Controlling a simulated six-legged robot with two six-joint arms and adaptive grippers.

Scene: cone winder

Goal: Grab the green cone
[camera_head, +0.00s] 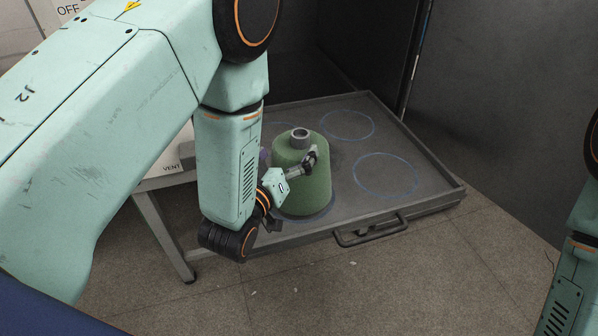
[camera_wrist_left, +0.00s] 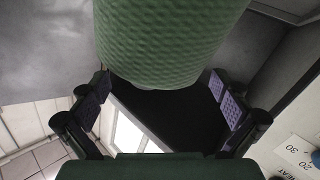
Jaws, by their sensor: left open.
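The green cone (camera_head: 305,187) stands upright on the dark tray (camera_head: 430,200), with a grey tube end showing at its top. My left gripper (camera_head: 288,160) is at the cone's left side, and one dark finger shows in front of the cone's upper part. In the left wrist view, the cone (camera_wrist_left: 170,40) fills the upper middle. There my left gripper (camera_wrist_left: 162,98) is open, its two purple-padded fingers spread to either side with gaps visible beside the cone. Part of the cone's left side is hidden by the gripper. My right gripper is out of view.
The tray has blue circle outlines (camera_head: 385,175), a raised rim and a front handle (camera_head: 370,230). The circles at right and back are empty. A dark panel (camera_head: 510,110) stands to the right, and a grey frame leg (camera_head: 165,235) is at the left.

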